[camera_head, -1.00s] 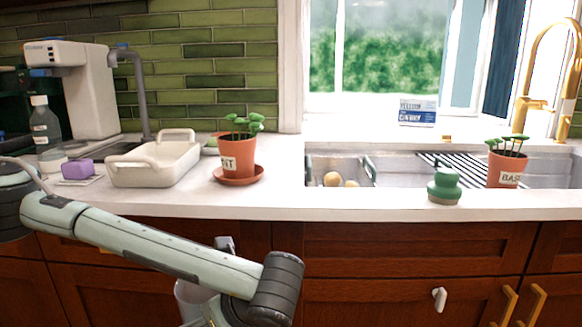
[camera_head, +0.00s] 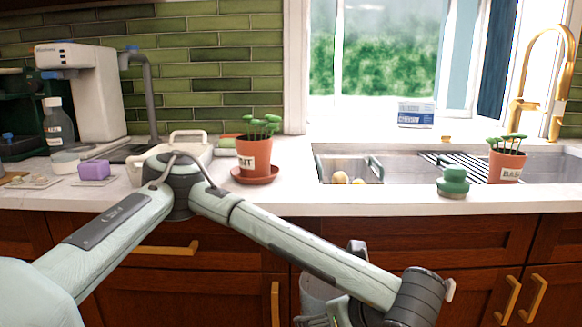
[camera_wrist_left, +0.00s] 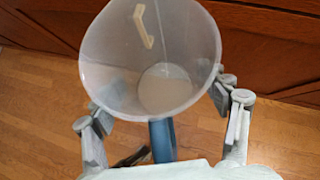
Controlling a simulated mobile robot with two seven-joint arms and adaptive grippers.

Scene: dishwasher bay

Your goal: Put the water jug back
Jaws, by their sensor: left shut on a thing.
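The translucent water jug (camera_head: 313,291) is low in front of the cabinet doors in the head view, partly hidden by my left arm. In the left wrist view I look into the open mouth of the jug (camera_wrist_left: 150,62), and it looks empty. A blue part, seemingly its handle (camera_wrist_left: 163,140), points toward my palm. My left gripper (camera_wrist_left: 165,118) is shut on the jug, with its fingers on either side. In the head view the gripper (camera_head: 325,319) is mostly hidden at the bottom edge. My right gripper is out of view.
The counter (camera_head: 225,198) is above the jug. It carries a white machine (camera_head: 85,95), a bottle (camera_head: 58,125), a purple sponge (camera_head: 94,170), a white tray (camera_head: 190,140) and a potted plant (camera_head: 255,155). The sink (camera_head: 400,168) is right. Cabinet handles (camera_head: 535,300) stick out.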

